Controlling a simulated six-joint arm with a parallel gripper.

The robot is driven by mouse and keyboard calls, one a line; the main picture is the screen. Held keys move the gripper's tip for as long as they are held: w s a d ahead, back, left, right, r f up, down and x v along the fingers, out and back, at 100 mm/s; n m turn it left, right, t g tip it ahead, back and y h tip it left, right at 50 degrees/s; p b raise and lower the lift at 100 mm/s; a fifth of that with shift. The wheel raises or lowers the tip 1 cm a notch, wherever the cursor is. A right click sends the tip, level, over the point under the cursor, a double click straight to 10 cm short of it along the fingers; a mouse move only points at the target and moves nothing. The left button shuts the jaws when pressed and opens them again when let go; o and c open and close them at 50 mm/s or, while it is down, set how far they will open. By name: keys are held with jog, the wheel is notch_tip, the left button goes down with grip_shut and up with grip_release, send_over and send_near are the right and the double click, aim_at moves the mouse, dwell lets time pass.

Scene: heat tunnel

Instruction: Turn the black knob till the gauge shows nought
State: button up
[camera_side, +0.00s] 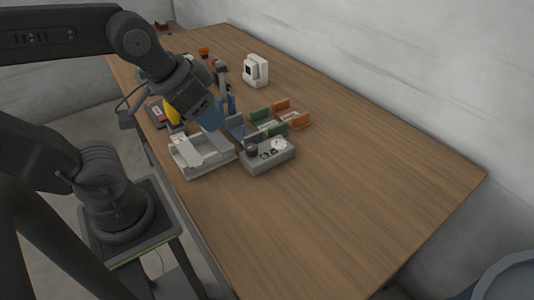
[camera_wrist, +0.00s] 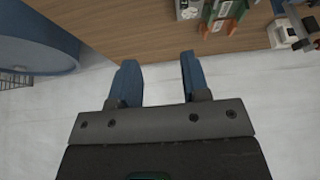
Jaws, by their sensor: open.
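A grey box (camera_side: 268,160) stands on the table in the side view. The black knob (camera_side: 251,149) is on the left of its top and a round white gauge (camera_side: 279,144) is on the right. The dial is too small to read. My gripper (camera_side: 212,114) is above and to the left of the box, apart from the knob. In the wrist view my gripper (camera_wrist: 158,62) has its two blue fingers spread, with nothing between them. Part of the gauge box (camera_wrist: 189,9) shows at the top edge there; I cannot make out the knob in that view.
A light grey tray-like fixture (camera_side: 188,166) stands just left of the box. Green (camera_side: 261,115) and orange (camera_side: 299,119) holders stand behind it. A white device (camera_side: 256,70) is farther back. The table's right and front (camera_side: 340,200) are clear.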

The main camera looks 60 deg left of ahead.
jog(key=shift+o, duration=1.4)
jog(key=shift+w+a, duration=0.1)
jog(key=shift+w, duration=0.15)
jog(key=shift+o, duration=0.2)
jog(key=w+a+f+m+g, duration=0.1)
jog(key=w+a+m+g, duration=0.2)
jog(key=w, duration=0.4)
jog(key=shift+w+a+f+m, duration=0.2)
jog(key=shift+f+m, duration=0.2)
jog(key=shift+m, duration=0.5)
jog(key=m+g, duration=0.3)
jog(key=m, duration=0.1)
send_over(252, 147)
notch_tip(252, 147, down, 5)
notch_tip(252, 147, down, 14)
jog(key=shift+a+r, duration=0.1)
jog(key=shift+r, duration=0.1)
jog(key=c, duration=0.9)
